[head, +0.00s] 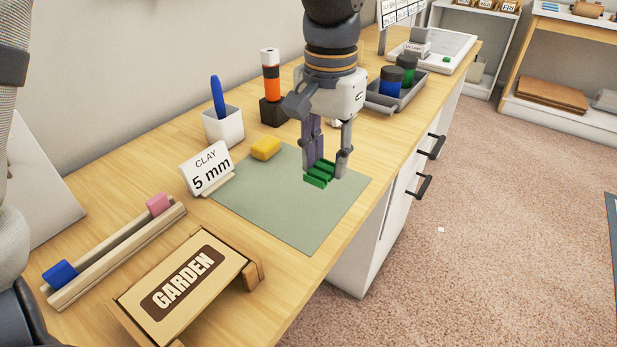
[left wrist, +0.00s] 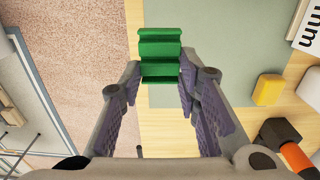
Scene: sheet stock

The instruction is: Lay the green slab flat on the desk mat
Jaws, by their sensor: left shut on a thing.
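The green slab (head: 319,174) is held between the fingertips of my left gripper (head: 326,166), over the right part of the grey-green desk mat (head: 290,218). The slab has a stepped, ridged surface. In the left wrist view the slab (left wrist: 160,48) sits at the fingertips of the left gripper (left wrist: 160,82) and overlaps the left edge of the mat (left wrist: 225,45). I cannot tell whether its underside touches the mat. My right gripper is not in view.
A yellow block (head: 266,148) lies at the mat's back edge, beside the CLAY 5 mm sign (head: 207,170). The GARDEN stand (head: 185,285) is at the front left. A grey tray (head: 412,95) with jars stands behind the gripper. The mat's middle and front are clear.

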